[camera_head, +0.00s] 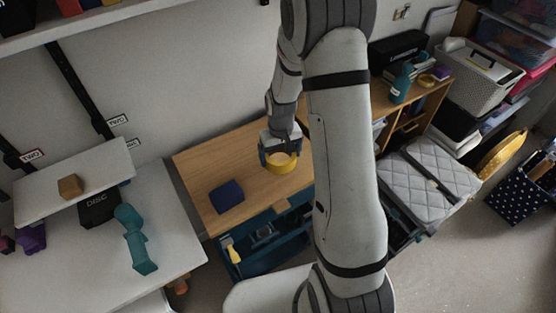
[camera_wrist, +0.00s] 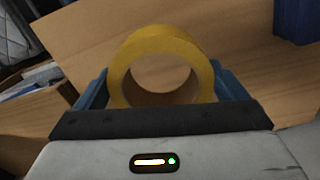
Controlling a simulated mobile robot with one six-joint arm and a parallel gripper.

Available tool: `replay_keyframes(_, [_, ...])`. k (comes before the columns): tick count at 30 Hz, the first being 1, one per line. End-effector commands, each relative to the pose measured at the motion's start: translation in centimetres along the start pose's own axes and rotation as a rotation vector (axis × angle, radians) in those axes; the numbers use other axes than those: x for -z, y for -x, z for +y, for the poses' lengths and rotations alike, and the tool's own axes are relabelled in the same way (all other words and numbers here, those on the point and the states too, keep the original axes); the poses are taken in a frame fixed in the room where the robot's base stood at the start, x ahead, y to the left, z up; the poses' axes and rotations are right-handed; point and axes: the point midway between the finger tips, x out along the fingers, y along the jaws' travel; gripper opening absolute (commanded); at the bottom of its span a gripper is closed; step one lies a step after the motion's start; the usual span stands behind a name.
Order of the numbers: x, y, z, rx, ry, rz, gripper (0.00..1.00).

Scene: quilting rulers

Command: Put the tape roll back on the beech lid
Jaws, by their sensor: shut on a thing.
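A yellow tape roll (camera_head: 282,163) is held in my gripper (camera_head: 278,157) over the light wooden top. In the wrist view the same tape roll (camera_wrist: 163,62) sits between the two blue fingers of my gripper (camera_wrist: 165,85), its round hole facing the camera. My gripper is shut on the roll. The beech lid (camera_head: 196,167) looks to be the wooden top of the teal-drawered unit; its bare surface also shows in the wrist view (camera_wrist: 100,32). I cannot tell whether the roll touches the wood or hangs just above it.
A dark blue block (camera_head: 227,196) lies on the wooden top, left of my gripper. An open teal drawer (camera_head: 262,252) with tools is below the front edge. A white table (camera_head: 165,225) with a teal object (camera_head: 136,240) stands left. A grey quilted pad (camera_head: 428,190) is right.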

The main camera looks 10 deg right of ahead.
Motion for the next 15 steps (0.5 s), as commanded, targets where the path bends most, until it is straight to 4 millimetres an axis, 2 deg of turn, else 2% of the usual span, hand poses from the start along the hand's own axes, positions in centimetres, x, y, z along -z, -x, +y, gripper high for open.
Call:
replay_keyframes(3, [-0.1,-1.9,-0.1,0.001,0.001,-0.004,0.68])
replay_keyframes(6, [0.0,-2.9,-0.1,0.000,0.001,-0.002,0.68])
replay_keyframes(15, [0.0,-3.3,-0.1,0.000,0.002,0.000,0.68])
